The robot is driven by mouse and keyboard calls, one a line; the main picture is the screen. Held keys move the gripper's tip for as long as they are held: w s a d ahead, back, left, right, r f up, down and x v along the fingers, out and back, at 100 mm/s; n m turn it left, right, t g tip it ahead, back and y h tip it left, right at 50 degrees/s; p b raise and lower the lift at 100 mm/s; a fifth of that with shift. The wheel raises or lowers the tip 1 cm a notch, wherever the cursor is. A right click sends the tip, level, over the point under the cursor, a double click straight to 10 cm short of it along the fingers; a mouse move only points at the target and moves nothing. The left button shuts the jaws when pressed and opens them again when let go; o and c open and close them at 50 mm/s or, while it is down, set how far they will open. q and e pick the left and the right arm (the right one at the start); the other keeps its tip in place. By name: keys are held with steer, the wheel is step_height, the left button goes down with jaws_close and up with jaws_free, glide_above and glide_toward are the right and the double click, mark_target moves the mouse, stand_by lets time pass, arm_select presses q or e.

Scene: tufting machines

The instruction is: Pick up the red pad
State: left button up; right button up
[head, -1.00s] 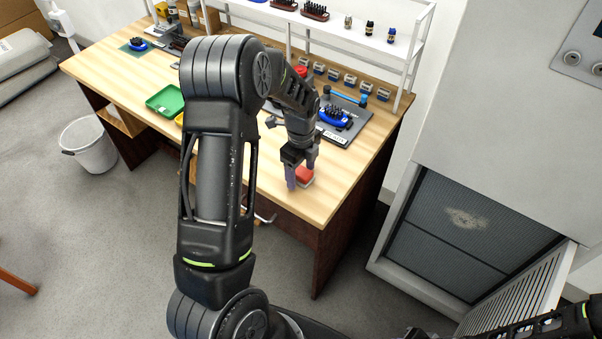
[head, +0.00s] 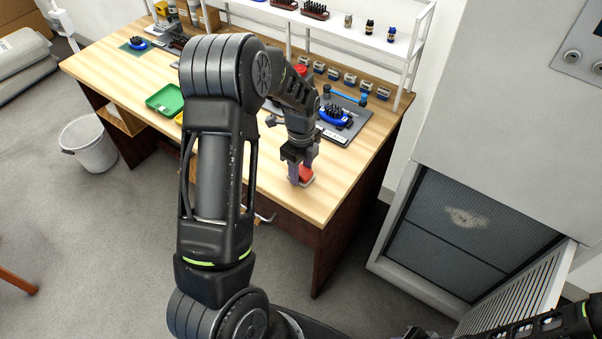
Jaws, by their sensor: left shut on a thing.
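The red pad (head: 307,174) is small and has a pale lower edge. It sits at the front edge of the wooden table (head: 300,205), toward its right end. My left gripper (head: 301,175) reaches down over it from above. Its fingers are shut on the pad, one on each side, and the near finger hides part of it. Whether the pad touches the tabletop cannot be told. My right arm shows only at the lower right corner, and its gripper is out of the picture.
A dark mat with a blue brush (head: 335,116) lies behind the gripper. A green tray (head: 165,100) is to the left. A white shelf (head: 370,38) stands at the back. A grey cabinet (head: 510,100) is on the right. A white bin (head: 88,145) stands on the floor.

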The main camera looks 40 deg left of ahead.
mark_target(301, 170)
arm_select(q)
steer(key=c, duration=0.5)
steer(key=shift+o, duration=0.2)
step_height(301, 170, up, 10)
steer(key=shift+r+b, duration=0.1)
steer(key=shift+b, duration=0.6)
